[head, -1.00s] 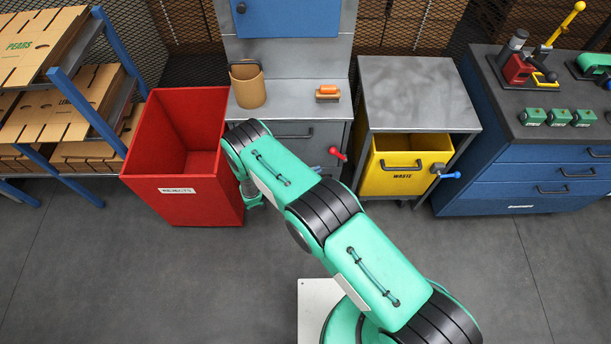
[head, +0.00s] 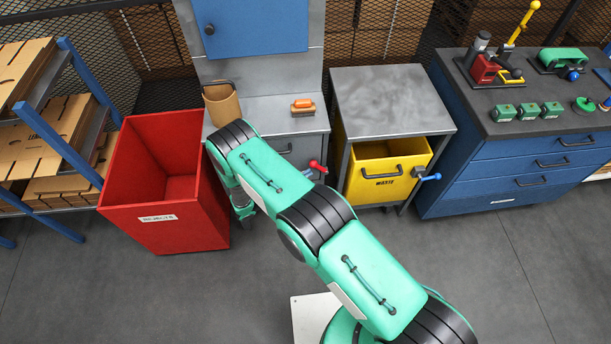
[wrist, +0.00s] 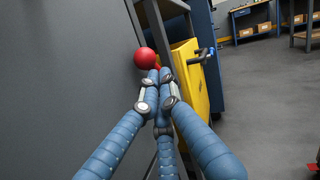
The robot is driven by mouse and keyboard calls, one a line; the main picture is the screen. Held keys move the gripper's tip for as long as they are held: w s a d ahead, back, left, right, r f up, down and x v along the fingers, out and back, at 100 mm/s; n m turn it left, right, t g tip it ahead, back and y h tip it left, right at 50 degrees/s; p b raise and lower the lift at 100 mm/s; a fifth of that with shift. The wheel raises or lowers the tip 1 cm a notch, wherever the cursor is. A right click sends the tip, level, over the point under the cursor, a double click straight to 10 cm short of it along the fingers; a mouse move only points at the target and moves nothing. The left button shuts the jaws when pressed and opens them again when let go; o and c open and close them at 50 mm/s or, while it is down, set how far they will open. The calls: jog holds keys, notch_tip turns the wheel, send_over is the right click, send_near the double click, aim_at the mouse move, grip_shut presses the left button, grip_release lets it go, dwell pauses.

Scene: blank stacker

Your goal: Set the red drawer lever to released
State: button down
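The red drawer lever (head: 318,166) sits at the right side of the grey cabinet's drawer front (head: 296,150), with its ball end out to the front. In the wrist view the lever's red ball (wrist: 145,57) is just beyond my fingertips, slightly left of them. My gripper (wrist: 159,76) has its blue fingers drawn together at the tips, with nothing seen held. A small red part shows right behind the tips; I cannot tell whether they touch it. In the head view my gripper is mostly hidden behind my green arm.
A red rejects bin (head: 150,217) stands left of the cabinet. To the right are a yellow waste drawer (head: 388,176) with a blue lever (head: 429,177) and a blue workbench (head: 510,171). A tan container (head: 222,104) and an orange-topped block (head: 302,106) stand on the cabinet. Floor in front is open.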

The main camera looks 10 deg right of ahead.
aim_at(317, 167)
jog(key=shift+d+r+m+g+y+p, duration=0.25)
jog(key=shift+r+m+g+y+p, duration=0.3)
jog(key=shift+y+p, duration=0.6)
dwell(0.4)
jog(key=shift+d+r+p, duration=0.1)
jog(key=shift+r+p, duration=0.25)
jog(key=shift+p, duration=0.05)
jog(key=d+r+y+p, duration=0.2)
jog(key=p, duration=0.1)
jog(key=d+r+m+g+y+p, duration=0.1)
jog(key=y, duration=0.1)
jog(key=shift+d+r+p, duration=0.1)
jog(key=shift+d+p, duration=0.15)
jog(key=shift+p, duration=0.1)
jog(key=shift+d, duration=0.1)
dwell(0.3)
dwell(0.5)
